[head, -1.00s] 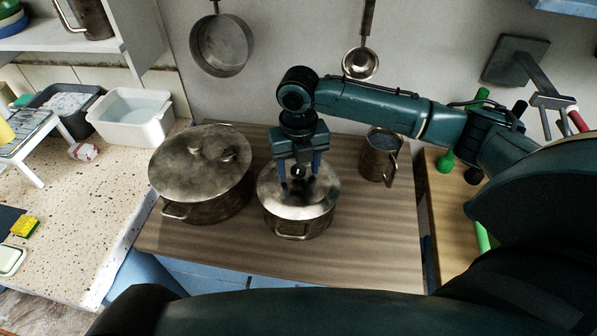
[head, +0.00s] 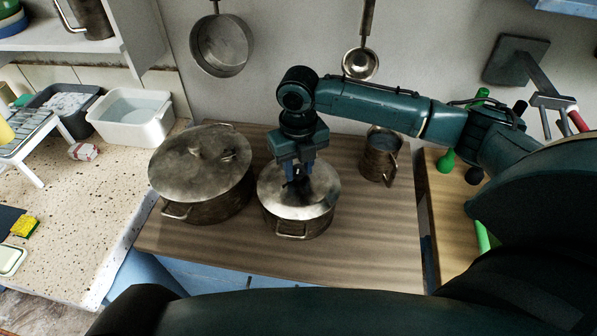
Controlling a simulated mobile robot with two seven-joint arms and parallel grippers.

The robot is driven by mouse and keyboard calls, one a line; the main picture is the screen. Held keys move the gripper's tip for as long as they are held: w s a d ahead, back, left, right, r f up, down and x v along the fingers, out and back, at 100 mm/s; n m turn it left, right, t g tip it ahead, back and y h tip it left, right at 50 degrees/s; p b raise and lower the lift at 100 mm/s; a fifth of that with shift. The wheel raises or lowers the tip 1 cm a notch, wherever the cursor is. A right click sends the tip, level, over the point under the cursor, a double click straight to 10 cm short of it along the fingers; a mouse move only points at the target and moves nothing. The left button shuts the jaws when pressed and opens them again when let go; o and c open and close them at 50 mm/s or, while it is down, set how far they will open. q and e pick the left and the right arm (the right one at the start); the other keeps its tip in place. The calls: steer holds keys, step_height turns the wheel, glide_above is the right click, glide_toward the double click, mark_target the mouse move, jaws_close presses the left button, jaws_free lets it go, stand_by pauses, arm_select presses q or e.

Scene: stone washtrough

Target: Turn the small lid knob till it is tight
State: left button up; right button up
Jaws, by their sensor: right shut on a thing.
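The smaller pot (head: 297,225) stands on the wooden worktop with its metal lid (head: 298,206) on. My right gripper (head: 297,180) points straight down over the middle of this lid. Its fingers are close together and shut on the small lid knob, which the fingers hide. How tight the knob is cannot be seen. My left gripper is not in view.
A larger lidded pot (head: 201,170) stands close on the left. A metal jug (head: 379,158) stands to the right, below my right arm. A pan (head: 221,46) and a ladle (head: 360,63) hang on the wall behind. The worktop's front right (head: 370,240) is clear.

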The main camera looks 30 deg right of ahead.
steer(key=m, duration=0.9)
steer(key=shift+m, duration=0.3)
steer(key=o, duration=0.8)
steer(key=shift+c, duration=0.2)
